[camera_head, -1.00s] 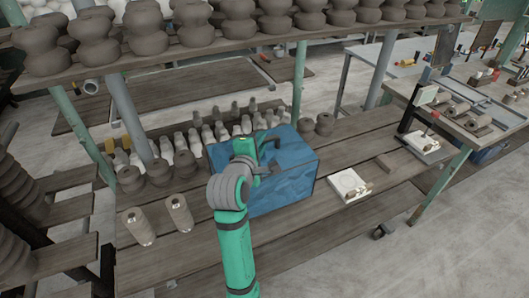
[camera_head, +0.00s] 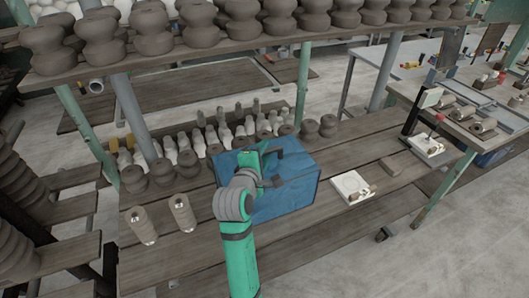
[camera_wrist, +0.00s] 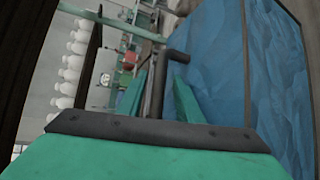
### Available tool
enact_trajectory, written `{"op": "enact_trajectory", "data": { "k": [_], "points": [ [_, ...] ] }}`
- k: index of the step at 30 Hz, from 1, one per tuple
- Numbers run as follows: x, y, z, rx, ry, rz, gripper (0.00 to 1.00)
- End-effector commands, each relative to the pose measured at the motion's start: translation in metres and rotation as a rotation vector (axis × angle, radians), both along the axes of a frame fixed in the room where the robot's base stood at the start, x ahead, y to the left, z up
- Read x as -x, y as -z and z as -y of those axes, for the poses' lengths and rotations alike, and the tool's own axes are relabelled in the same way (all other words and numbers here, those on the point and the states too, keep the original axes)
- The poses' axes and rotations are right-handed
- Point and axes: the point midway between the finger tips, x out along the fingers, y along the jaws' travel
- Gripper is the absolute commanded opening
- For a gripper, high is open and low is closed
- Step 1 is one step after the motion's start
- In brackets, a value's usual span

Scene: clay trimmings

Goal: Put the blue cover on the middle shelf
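The blue cover (camera_head: 292,198) is a large, boxy, wrinkled blue piece at the centre of the head view. It is over the plank shelf (camera_head: 330,220) below the pot shelf; I cannot tell whether its underside touches the planks. In the wrist view, the cover (camera_wrist: 210,70) fills the right half beside the fingers. The exact grip is partly hidden.
Two pale cylinders (camera_head: 163,219) stand left of the cover. The upper shelf (camera_head: 210,48) with dark pots runs above. Bare planks lie in front.

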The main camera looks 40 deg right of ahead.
Motion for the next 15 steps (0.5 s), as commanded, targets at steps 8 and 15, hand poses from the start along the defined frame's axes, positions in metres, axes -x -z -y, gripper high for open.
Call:
{"op": "enact_trajectory", "data": {
  "k": [8,15],
  "points": [
    [0.005,-0.005,-0.008,0.0,0.0,0.0,0.32],
    [0.031,-0.016,-0.042,0.001,-0.002,0.001,0.32]
  ]
}}
